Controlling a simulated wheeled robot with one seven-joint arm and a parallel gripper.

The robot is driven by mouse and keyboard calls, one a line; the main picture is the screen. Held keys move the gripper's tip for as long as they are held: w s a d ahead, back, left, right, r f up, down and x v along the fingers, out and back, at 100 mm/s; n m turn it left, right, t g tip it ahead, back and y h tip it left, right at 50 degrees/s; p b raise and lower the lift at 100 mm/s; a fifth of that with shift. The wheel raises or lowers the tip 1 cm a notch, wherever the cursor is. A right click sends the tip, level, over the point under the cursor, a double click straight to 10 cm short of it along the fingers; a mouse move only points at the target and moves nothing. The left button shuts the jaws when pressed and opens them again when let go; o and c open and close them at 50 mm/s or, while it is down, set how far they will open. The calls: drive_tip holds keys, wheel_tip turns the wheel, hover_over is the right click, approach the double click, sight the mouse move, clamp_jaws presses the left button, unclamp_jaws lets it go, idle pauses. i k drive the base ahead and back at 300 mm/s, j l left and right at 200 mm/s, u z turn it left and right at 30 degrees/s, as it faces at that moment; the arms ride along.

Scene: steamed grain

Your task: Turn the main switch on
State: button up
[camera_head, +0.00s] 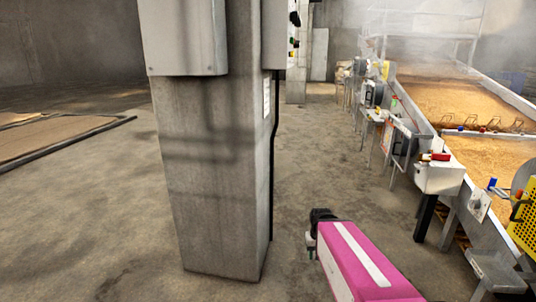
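I cannot tell for certain which part is the main switch. A grey box (184,38) hangs on the near face of a concrete pillar (215,165). My pink arm reaches in from the bottom right. The dark end of my arm, where my gripper (312,242) seems to be, is low and right of the pillar, apart from it and from the controls. Its fingers are too small to make out.
A long grain bed (452,102) with steam over it runs along the right. A metal box with a red part (440,172) and other fittings stick out from its side. Open concrete floor lies between pillar and bed. A dark-edged floor panel (55,138) is at left.

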sight(434, 156)
drive_tip(key=i+l+u, duration=0.1)
drive_tip(key=i+l, duration=0.2)
drive_tip(key=i, duration=0.25)
drive_tip(key=i+l+u, duration=0.1)
drive_tip(key=i+l, duration=0.3)
drive_tip(key=i, duration=0.2)
drive_tip(key=i+l, duration=0.4)
drive_tip(key=i, duration=0.15)
drive_tip(key=i+l+u, duration=0.25)
drive_tip(key=i+l, duration=0.15)
drive_tip(key=i, duration=0.3)
drive_tip(key=i+l+u, duration=0.25)
drive_tip(key=i+l, duration=0.35)
drive_tip(key=i+l+u, duration=0.4)
drive_tip(key=i+l, duration=0.35)
drive_tip(key=i+l+u, duration=0.1)
drive_tip(key=u, duration=0.3)
drive_tip(key=l+u, duration=0.4)
drive_tip(key=i+l+u, duration=0.1)
drive_tip(key=l+u, duration=0.15)
drive_tip(key=u, duration=0.15)
drive_tip(key=l+u, duration=0.4)
drive_tip(key=k+u, duration=0.15)
drive_tip(key=u, duration=0.75)
drive_tip(key=i+j+u, duration=0.1)
drive_tip(key=u, duration=0.15)
drive_tip(key=i+j+u, duration=0.1)
drive_tip(key=i+u, duration=0.2)
drive_tip(key=k, duration=0.05)
